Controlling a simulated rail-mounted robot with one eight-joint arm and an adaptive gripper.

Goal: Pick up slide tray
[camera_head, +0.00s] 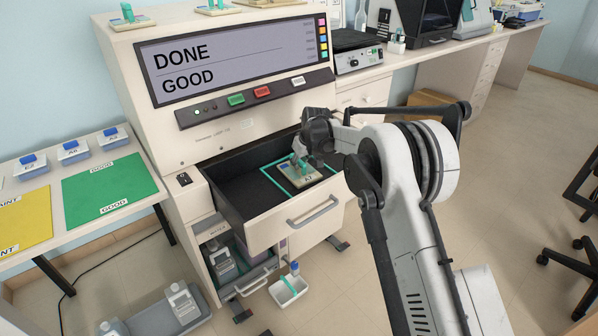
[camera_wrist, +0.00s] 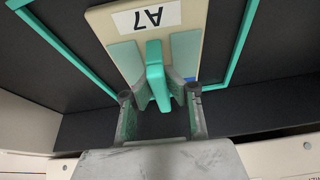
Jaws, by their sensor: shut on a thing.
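The slide tray (camera_head: 306,176) is a cream plate labelled A7 with a teal upright handle and pale green slides. It sits inside the teal outline in the open drawer (camera_head: 232,201) of the staining machine. In the wrist view the slide tray (camera_wrist: 109,18) is seen close up, label upside down. My gripper (camera_head: 300,156) reaches down into the drawer from the right. In the wrist view my gripper (camera_wrist: 160,100) has its fingers on both sides of the teal handle (camera_wrist: 155,62), shut on it. I cannot tell whether the tray is lifted off the drawer floor.
The machine's screen (camera_head: 232,61) reads DONE and GOOD. A green GOOD mat (camera_head: 110,190) and a yellow mat (camera_head: 27,220) lie on the left table, with several blue-lidded boxes behind. The drawer's front wall and handle (camera_head: 314,210) stand near my arm. The drawer's left part is empty.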

